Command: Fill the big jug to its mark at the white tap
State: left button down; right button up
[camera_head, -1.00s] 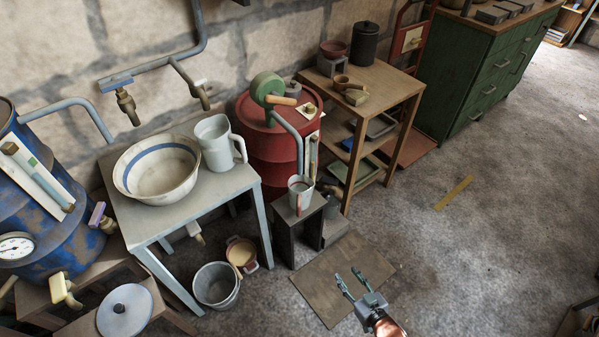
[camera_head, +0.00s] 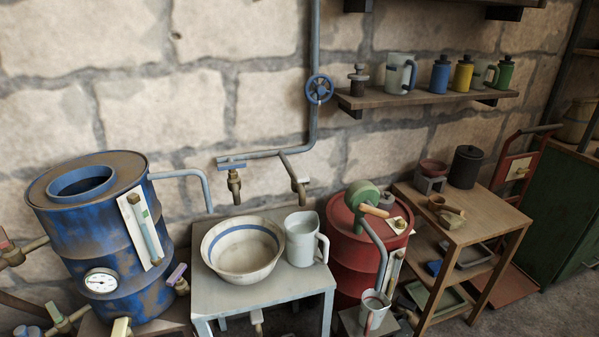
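A big pale enamel jug (camera_head: 301,243) stands upright on the grey table, its handle to the right. Its mark and any water level inside cannot be made out. A tap with a small whitish handle (camera_head: 300,184) hangs from the wall pipe just above and behind the jug. A second brass tap with a blue handle (camera_head: 234,182) hangs to its left, above a cream basin with a blue band (camera_head: 243,262). Another pale jug (camera_head: 397,73) stands on the wall shelf, and a smaller measuring jug (camera_head: 374,303) is on a low stool. Neither gripper is in view.
A blue drum (camera_head: 100,240) with a gauge stands left of the grey table (camera_head: 262,293). A red drum (camera_head: 350,255) with a green-headed pump is on the right, beside a wooden table (camera_head: 490,222). A blue valve wheel (camera_head: 319,89) sits on the vertical pipe.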

aim_at(298, 172)
jog(key=z, duration=0.15)
jog(key=i, duration=1.25)
